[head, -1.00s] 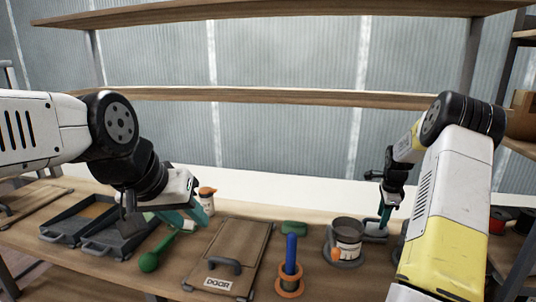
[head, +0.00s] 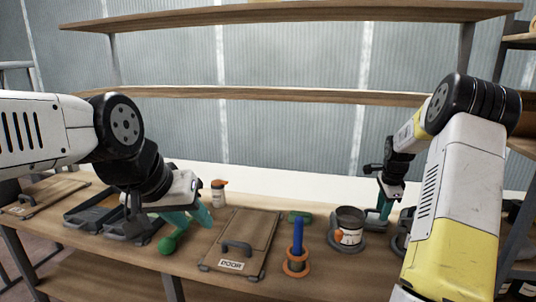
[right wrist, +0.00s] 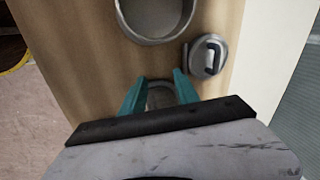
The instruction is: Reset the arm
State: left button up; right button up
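My left gripper (head: 187,219) is at the left of the bench in the head view. Its teal fingers look spread, above and beside a green round-headed tool (head: 168,246) on the bench; I see no clear grip. My right gripper (head: 384,212) points down at the right of the bench, behind my right forearm. In the right wrist view its teal fingers (right wrist: 160,92) stand apart. A grey rounded object (right wrist: 160,96) shows between them; I cannot tell how far below it is.
A wooden door panel (head: 245,235) lies mid-bench. Beside it are a blue rod in an orange-based holder (head: 297,250), a labelled can (head: 348,233) and an orange-capped bottle (head: 218,194). Dark trays (head: 95,214) are at the left. Shelves (head: 270,97) span behind.

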jog(key=s+a+r+n+t, duration=0.1)
jog(key=s+a+r+n, duration=0.4)
jog(key=s+a+r, duration=0.3)
jog(key=s+a+r+n+t, duration=0.1)
jog(key=s+a+r+n, duration=0.45)
jog(key=a+r, duration=0.35)
jog(key=s+a+r+n+y, duration=0.1)
jog(key=s+a+n, duration=0.3)
jog(key=s, duration=0.5)
jog(key=s+a+r+n+t+y, duration=0.1)
jog(key=s+a+n, duration=0.3)
jog(key=s, duration=0.6)
jog(key=shift+s+a+r+n+t+y, duration=0.2)
jog(key=shift+s+r+n+t+y, duration=0.15)
jog(key=shift+n, duration=0.2)
